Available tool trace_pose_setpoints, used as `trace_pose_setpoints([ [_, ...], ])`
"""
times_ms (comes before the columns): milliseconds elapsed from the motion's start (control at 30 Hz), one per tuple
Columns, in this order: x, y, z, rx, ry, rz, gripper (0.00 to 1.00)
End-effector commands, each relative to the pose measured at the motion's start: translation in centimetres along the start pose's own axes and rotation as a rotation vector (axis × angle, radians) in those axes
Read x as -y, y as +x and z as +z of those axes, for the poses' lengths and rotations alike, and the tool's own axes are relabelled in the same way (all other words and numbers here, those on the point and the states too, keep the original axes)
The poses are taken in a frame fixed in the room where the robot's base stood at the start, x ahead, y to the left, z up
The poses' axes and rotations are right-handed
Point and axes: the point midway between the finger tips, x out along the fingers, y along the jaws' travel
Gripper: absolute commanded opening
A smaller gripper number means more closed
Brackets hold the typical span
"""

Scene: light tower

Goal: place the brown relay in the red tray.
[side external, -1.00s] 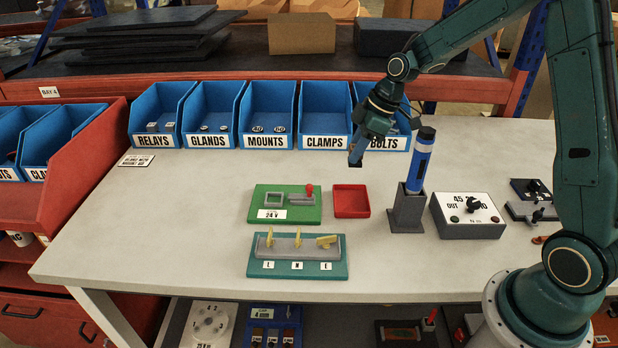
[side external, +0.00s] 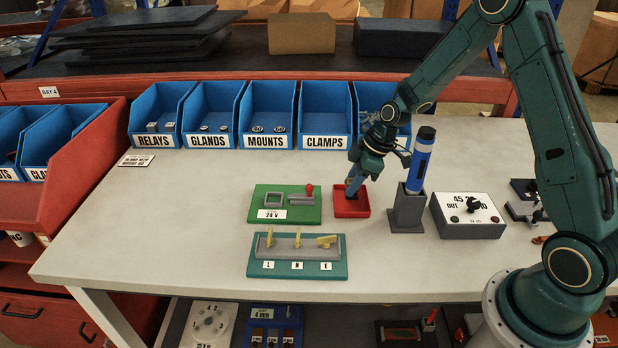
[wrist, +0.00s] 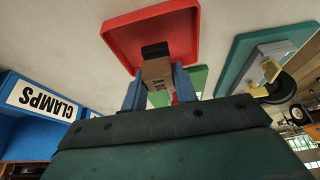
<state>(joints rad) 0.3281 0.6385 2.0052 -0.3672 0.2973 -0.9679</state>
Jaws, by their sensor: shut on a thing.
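The red tray (side external: 344,209) lies flat on the bench beside the green 24 V board. My gripper (side external: 353,188) points down at the tray, with its fingertips at or just inside the tray's area. In the wrist view, my gripper (wrist: 160,88) is shut on the brown relay (wrist: 158,74), which has a black end. The relay's black end is over the red tray floor (wrist: 125,45); I cannot tell whether it touches. In the side view the relay is mostly hidden by the fingers. The tray holds nothing else that I can see.
The green board (side external: 270,203) with a red-knobbed lever is left of the tray. A teal terminal board (side external: 297,270) is in front. A grey holder (side external: 407,212) with a blue tool stands close on the right. Blue bins (side external: 268,110) line the back.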

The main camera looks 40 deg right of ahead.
Motion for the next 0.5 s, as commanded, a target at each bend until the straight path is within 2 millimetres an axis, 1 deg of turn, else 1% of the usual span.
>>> trace_pose_setpoints([
  [100,0.1,1.3,0.5,0.001,0.0,-0.002,0.06],
  [200,0.0,1.8,0.8,0.001,-0.001,-0.001,0.06],
  [500,0.0,1.9,0.8,0.0,-0.001,0.0,0.06],
])
